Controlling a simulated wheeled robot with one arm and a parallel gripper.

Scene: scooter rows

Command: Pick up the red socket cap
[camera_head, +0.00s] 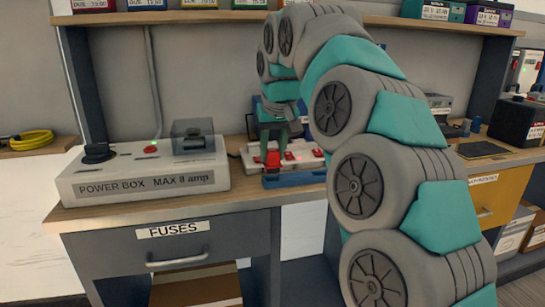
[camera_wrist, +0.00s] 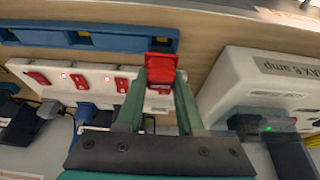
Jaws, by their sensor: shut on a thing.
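The red socket cap (camera_head: 272,160) is between the fingers of my gripper (camera_head: 272,147), above the desk beside the white power strip (camera_head: 310,163). In the wrist view the cap (camera_wrist: 162,66) sits between the two green fingertips of my gripper (camera_wrist: 163,82), which are shut on it. Behind it in that view is the right end of the power strip (camera_wrist: 57,68), with red switches and small lit lights. I cannot tell whether the cap still touches the strip.
The white power box (camera_head: 140,182) stands left of the gripper, and its side shows in the wrist view (camera_wrist: 240,72). A blue rail (camera_wrist: 135,39) with slots lies along the desk edge. Dark and blue plugs crowd the strip. A shelf (camera_head: 210,17) runs above.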

